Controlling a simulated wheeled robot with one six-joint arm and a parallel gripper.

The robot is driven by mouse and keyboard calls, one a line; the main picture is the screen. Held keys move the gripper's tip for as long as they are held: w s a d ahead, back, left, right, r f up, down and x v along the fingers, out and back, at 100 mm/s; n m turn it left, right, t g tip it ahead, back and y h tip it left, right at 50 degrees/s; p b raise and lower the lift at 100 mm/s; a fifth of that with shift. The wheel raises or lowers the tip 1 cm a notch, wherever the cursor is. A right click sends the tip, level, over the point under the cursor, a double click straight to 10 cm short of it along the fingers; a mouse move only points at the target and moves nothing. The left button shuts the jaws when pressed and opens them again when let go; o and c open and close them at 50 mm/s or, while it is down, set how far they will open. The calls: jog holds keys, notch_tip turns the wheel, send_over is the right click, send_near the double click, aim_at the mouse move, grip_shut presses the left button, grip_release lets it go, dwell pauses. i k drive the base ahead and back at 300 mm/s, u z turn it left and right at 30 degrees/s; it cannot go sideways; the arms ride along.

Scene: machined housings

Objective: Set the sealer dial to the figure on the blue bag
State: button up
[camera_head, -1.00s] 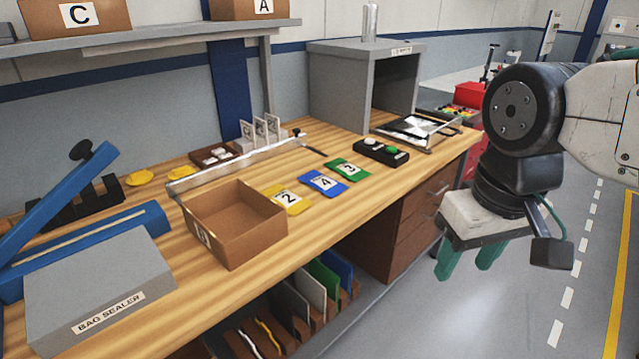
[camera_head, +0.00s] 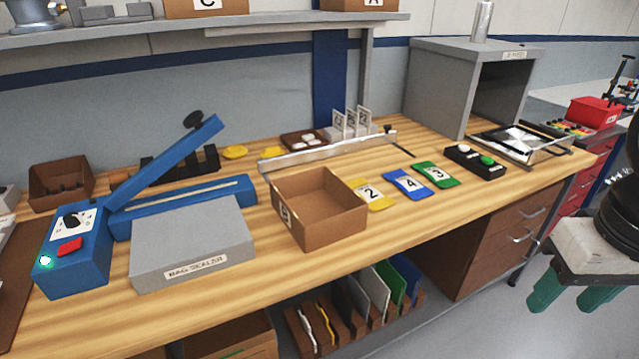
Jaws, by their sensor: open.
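The bag sealer has a blue control box (camera_head: 75,265) at the left of the bench, with its blue arm raised. On the box's top is a black dial (camera_head: 72,221) on a white numbered plate; its setting is too small to read. A red switch (camera_head: 69,246) and a lit green lamp (camera_head: 46,261) sit beside it. The blue bag (camera_head: 408,184) lies flat on the bench and bears the figure 4. It lies between a yellow bag (camera_head: 370,194) marked 2 and a green bag (camera_head: 436,174) marked 3. My gripper (camera_head: 574,296) is open and empty at the far right, away from the bench.
A grey block labelled BAG SEALER (camera_head: 193,240) stands in front of the sealing bar. An open cardboard box (camera_head: 318,215) stands mid-bench. A shelf (camera_head: 270,24) runs above the back. A two-button box (camera_head: 475,162) is at right. Floor near my gripper is clear.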

aim_at(73, 220)
jog(key=u, duration=1.45)
